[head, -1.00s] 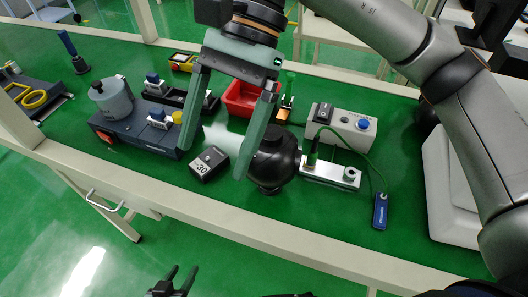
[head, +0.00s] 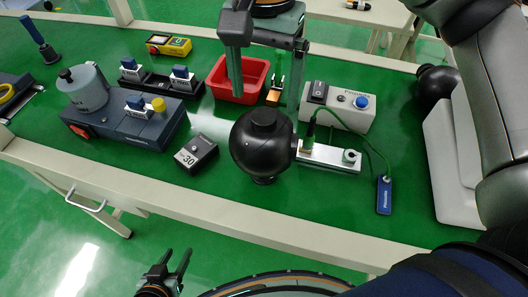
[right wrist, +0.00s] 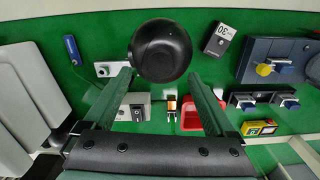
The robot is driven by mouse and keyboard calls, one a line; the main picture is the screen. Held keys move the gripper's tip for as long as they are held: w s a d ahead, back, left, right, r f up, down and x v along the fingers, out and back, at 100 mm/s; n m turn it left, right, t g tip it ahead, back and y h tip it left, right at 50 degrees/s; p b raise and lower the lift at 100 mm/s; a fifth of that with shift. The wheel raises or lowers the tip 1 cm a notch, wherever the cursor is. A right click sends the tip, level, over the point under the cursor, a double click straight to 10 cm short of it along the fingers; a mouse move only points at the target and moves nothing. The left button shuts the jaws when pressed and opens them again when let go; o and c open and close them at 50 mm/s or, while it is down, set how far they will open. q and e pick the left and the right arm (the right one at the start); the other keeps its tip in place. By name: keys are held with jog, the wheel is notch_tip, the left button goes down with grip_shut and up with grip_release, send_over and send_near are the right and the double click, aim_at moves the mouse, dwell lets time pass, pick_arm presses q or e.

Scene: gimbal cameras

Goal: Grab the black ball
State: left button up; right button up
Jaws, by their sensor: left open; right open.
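The black ball (head: 263,146) stands on the green bench top, on a small dark base, with a flat cap on top. It also shows in the right wrist view (right wrist: 160,52), at the fingertips and between the two finger lines. My right gripper (head: 266,108) is open and empty; its fingers hang behind and above the ball in the head view, and no grip on it shows. My left gripper (head: 172,268) is open and empty, low in front of the bench, far from the ball.
A metal block (head: 330,158) with a green cable stands close at the ball's right. A small black box (head: 196,153) marked 30 lies at its left. A red bin (head: 237,92) and a grey switch box (head: 340,107) stand behind. Bare green surface lies in front.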

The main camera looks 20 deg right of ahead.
aim_at(264, 116)
notch_tip(264, 116, down, 5)
jog(key=shift+w+r, duration=0.1)
jog(key=shift+w, duration=0.05)
grip_shut()
dwell(0.8)
dwell(0.3)
